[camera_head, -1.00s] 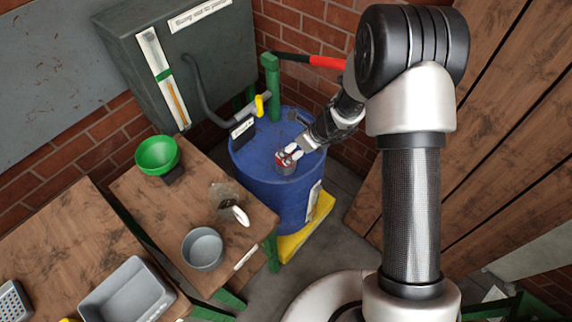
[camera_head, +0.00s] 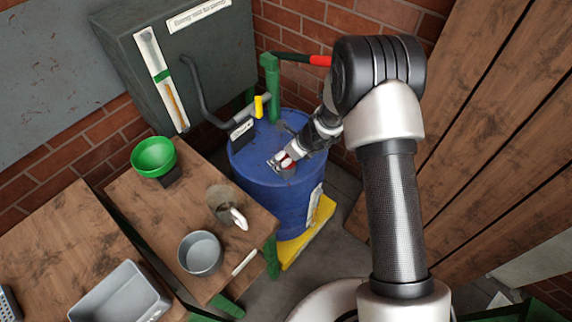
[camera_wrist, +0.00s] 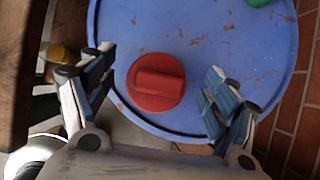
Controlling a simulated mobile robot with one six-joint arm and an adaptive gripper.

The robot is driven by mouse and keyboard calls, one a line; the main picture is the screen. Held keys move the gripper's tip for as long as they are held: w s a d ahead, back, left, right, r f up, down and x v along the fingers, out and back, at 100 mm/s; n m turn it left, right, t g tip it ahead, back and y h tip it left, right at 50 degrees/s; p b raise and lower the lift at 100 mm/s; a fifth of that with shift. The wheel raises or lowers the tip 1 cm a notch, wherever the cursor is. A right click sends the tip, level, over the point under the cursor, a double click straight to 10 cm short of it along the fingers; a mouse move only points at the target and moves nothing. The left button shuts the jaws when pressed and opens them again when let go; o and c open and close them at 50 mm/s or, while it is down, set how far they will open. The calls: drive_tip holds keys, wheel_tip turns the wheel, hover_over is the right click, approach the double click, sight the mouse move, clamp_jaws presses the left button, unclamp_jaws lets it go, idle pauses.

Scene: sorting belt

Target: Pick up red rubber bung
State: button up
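The red rubber bung (camera_wrist: 156,88) is a round disc with a raised bar grip across its top. It sits on the top of the blue drum (camera_wrist: 205,25). In the head view the drum (camera_head: 255,185) stands beyond the wooden tables, and only a bit of red shows between my fingers. My gripper (camera_wrist: 158,72) is open, with one finger on each side of the bung and gaps on both sides. It also shows in the head view (camera_head: 281,163), low over the drum top. I cannot tell whether the fingertips touch the drum.
A green pump (camera_head: 271,88) with a red handle end and a yellow-tipped spout (camera_head: 259,106) stands at the drum's back. A green bowl (camera_head: 153,156) and a grey bowl (camera_head: 201,253) stand on the table.

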drive_tip(key=c, duration=1.3)
drive_tip(key=shift+c, duration=0.3)
drive_tip(key=shift+r, duration=0.15)
